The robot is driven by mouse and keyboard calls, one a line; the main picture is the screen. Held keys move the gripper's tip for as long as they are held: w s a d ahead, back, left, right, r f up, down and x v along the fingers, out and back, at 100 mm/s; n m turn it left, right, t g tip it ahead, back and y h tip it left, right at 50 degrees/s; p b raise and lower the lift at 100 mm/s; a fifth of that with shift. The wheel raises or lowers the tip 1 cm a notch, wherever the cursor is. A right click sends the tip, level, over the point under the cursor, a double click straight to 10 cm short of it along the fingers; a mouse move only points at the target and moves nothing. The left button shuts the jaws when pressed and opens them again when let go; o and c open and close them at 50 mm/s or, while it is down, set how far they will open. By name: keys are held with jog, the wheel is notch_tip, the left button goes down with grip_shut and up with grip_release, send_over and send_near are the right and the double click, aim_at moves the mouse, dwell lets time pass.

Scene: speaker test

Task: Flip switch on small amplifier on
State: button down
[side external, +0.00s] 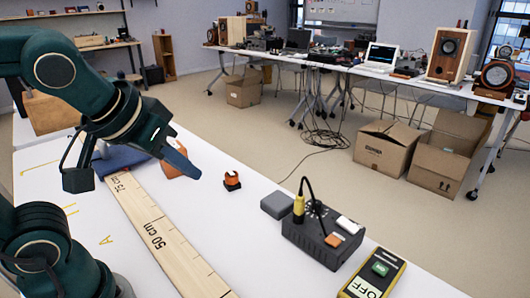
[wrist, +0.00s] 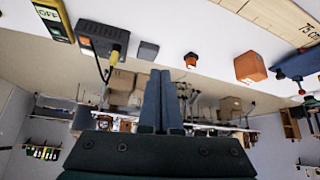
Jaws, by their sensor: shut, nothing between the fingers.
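The small amplifier (side external: 322,236) is a dark grey box on the white table, right of centre in the side view. A yellow plug with a black cable (side external: 299,206) stands in its top. A white switch or button (side external: 348,225) and an orange one (side external: 334,240) sit on its right part; I cannot tell their positions. In the wrist view the amplifier (wrist: 103,38) appears upside down at upper left. My gripper (side external: 188,169) is shut and empty, above the table and well left of the amplifier. Its blue fingers also show in the wrist view (wrist: 162,75).
A yellow meter labelled OFF (side external: 372,278) lies right of the amplifier. A grey block (side external: 276,205), a small orange-and-black part (side external: 232,180) and an orange block (side external: 174,166) lie left of it. A wooden ruler (side external: 160,232) runs along the table. Clear table lies between ruler and amplifier.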

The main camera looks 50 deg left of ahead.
jog(key=w+d+r+t, duration=0.1)
jog(key=w+d+r, duration=0.15)
jog(key=w, duration=0.35)
jog(key=w+d+r+t, duration=0.1)
jog(key=w+d, duration=0.2)
jog(key=w, duration=0.4)
jog(key=w+d+f+m, duration=0.2)
jog(key=d+f, duration=0.4)
jog(key=d, duration=0.5)
jog(key=shift+m, duration=0.8)
jog(key=shift+d, duration=0.1)
